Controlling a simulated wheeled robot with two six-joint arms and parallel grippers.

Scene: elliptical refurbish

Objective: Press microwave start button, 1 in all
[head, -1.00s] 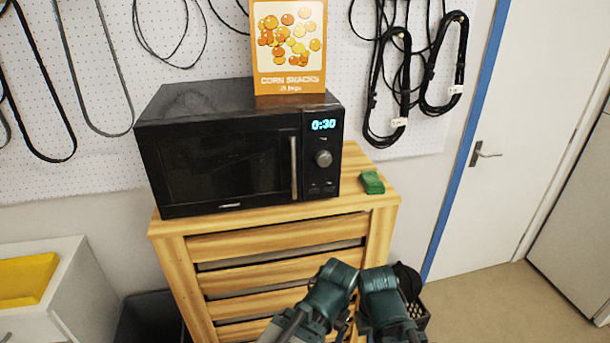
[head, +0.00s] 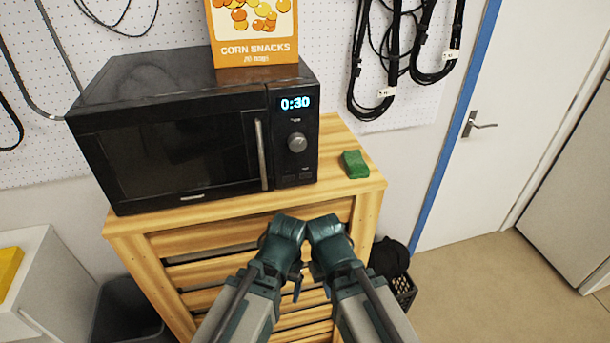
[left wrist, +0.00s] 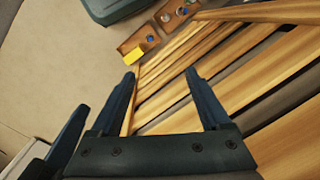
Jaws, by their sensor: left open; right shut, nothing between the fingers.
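The black microwave (head: 180,140) stands on a slatted wooden cabinet in the head view, its door closed and its display (head: 295,103) reading 0:30. A round knob (head: 297,142) sits below the display, with small dark buttons (head: 304,177) under it. Their labels are too small to read. My left gripper (head: 298,288) is below and in front of the microwave, mostly hidden by its wrist. In the left wrist view its fingers (left wrist: 161,76) are apart with nothing between them. My right gripper (head: 326,288) is beside it, shut and empty, also mostly hidden. Neither touches the microwave.
A corn snacks box (head: 254,35) stands on the microwave. A green sponge-like block (head: 355,164) lies on the wooden cabinet (head: 345,132), right of the microwave. Cables (head: 372,80) hang on the pegboard behind. A dark crate (head: 402,287) stands on the floor at right.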

